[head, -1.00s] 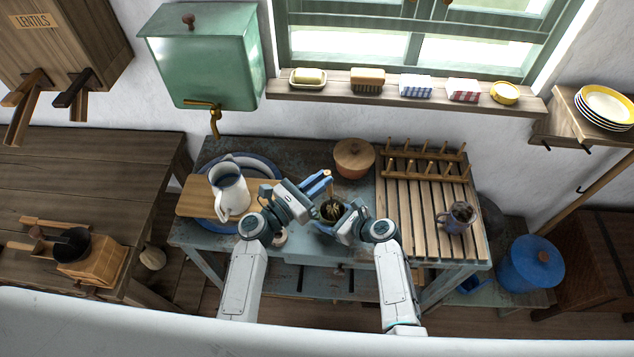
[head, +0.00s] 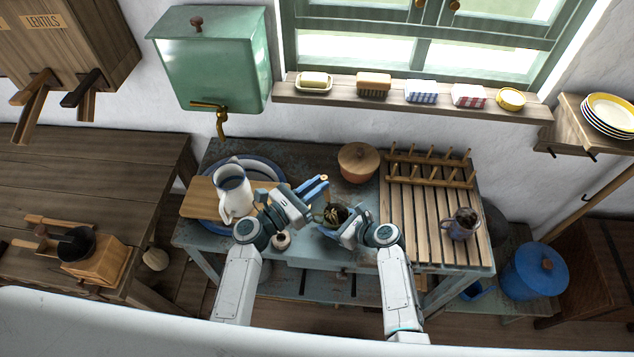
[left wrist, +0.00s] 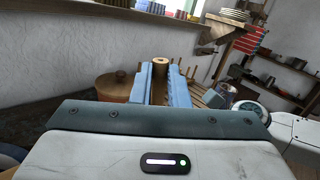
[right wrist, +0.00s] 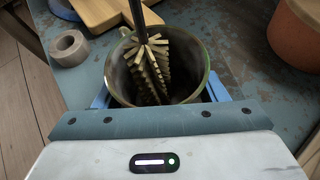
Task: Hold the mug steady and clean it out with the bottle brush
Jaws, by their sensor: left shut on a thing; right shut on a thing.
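The mug (right wrist: 192,65), with a greenish rim and dark inside, is held in my right gripper (head: 345,228), whose blue fingers show on either side of it in the right wrist view. The bottle brush (right wrist: 150,68) has pale bristles on a dark stem, and its bristle head is inside the mug, the top bristles near the rim. My left gripper (head: 320,184) is shut on the brush's wooden handle, above the mug. The handle's round end shows between the blue fingers in the left wrist view (left wrist: 160,66). The mug's bottom is hidden.
A wooden drying rack (head: 410,225) with pegs stands right, bearing another mug (head: 462,224). A lidded orange pot (head: 357,163) is behind my grippers. A white jug (head: 234,192) and wooden board (head: 196,205) are left. A grey roll (right wrist: 69,48) lies near the mug.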

